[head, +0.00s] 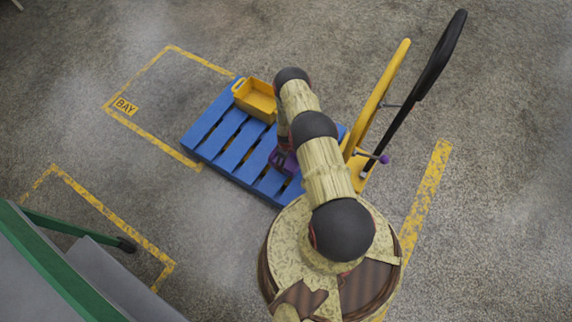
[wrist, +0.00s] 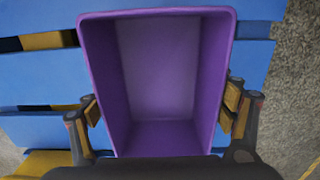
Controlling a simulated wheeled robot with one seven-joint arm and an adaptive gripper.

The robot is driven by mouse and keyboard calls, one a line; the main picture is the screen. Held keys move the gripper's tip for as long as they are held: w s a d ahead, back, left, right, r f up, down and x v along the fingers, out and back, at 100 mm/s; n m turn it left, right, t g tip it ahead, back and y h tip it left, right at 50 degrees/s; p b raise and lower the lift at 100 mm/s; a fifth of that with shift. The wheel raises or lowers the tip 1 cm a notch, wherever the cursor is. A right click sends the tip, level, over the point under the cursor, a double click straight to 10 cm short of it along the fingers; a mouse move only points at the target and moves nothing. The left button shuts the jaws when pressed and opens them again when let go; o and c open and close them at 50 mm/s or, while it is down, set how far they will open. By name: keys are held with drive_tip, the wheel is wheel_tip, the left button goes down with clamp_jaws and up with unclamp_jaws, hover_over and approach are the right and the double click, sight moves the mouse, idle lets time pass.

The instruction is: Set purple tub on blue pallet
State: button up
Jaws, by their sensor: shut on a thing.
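The purple tub (wrist: 160,70) is open-topped and empty in the wrist view, with blue slats of the pallet below it. My gripper (wrist: 163,110) has its fingers against the tub's left and right outer walls and is shut on it. In the head view the tub (head: 287,162) shows only as a small purple patch beside my arm, over the near part of the blue pallet (head: 208,125). My arm hides most of the tub and the gripper there. I cannot tell whether the tub's base touches the slats.
A yellow tub (head: 257,98) stands on the pallet's far end. A pallet jack with a yellow post (head: 383,95) and black handle (head: 440,55) stands at the right. A green-edged bench or cart (head: 60,265) is at lower left. Yellow lines mark an empty bay (head: 165,95).

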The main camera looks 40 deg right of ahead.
sight(286, 163)
drive_tip(key=shift+w+d+f, duration=0.2)
drive_tip(key=shift+f, duration=0.15)
drive_tip(key=shift+w+f+b, duration=0.15)
drive_tip(key=shift+f+b, duration=0.65)
drive_tip(key=shift+f, duration=0.75)
drive_tip(key=shift+f, duration=0.1)
drive_tip(key=o, duration=1.2)
